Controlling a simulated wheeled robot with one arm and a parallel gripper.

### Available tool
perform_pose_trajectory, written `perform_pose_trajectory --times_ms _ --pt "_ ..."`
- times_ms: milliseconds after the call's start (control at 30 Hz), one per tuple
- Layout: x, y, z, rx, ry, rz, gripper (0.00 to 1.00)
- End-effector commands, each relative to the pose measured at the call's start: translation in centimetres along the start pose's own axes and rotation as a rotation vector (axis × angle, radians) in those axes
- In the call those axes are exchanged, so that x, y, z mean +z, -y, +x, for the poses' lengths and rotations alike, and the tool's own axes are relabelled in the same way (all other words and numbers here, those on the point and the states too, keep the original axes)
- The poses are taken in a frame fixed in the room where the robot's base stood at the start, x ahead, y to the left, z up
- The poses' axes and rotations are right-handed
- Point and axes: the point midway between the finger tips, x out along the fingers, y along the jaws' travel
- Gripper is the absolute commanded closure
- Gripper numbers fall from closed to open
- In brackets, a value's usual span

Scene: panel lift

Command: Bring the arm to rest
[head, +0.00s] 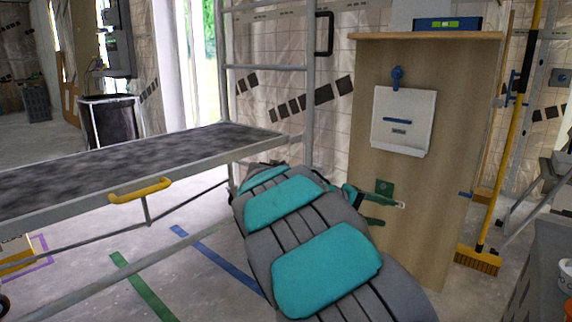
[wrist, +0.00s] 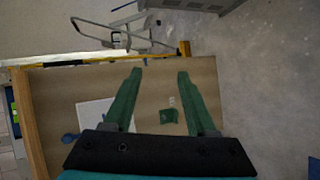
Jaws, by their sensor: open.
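My arm, grey with teal pads, reaches from the bottom of the head view toward a wooden stand (head: 440,180). My gripper (head: 394,213) has green fingers in front of the stand's face. In the wrist view my gripper (wrist: 160,72) has its two fingers spread apart with nothing between the tips. A white panel (head: 402,108) with a blue slot hangs upright on the stand, below a blue knob (head: 397,72). A small green square plate (head: 384,187) is on the stand near my fingers; it also shows between the fingers in the wrist view (wrist: 168,114).
A scaffold platform (head: 120,152) with a yellow handle (head: 140,190) stands left of my arm. A blue and green level (head: 447,24) lies on the stand's top. A yellow broom (head: 478,262) leans at right. A grey worktop (head: 550,255) is at lower right. Taped floor shows left.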

Motion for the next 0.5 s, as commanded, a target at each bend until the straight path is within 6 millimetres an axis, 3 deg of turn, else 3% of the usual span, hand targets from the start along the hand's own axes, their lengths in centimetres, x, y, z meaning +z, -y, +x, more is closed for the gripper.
perform_pose_trajectory --times_ms 33,100,267,500 --pt "2.8 -0.1 1.0 -0.047 0.042 0.008 0.43" --pt "6.3 0.4 1.9 -0.122 0.093 0.02 0.43" --pt "14.2 2.7 2.8 -0.302 0.196 0.04 0.43" --pt "24.4 7.8 0.8 -0.594 0.297 0.081 0.43"
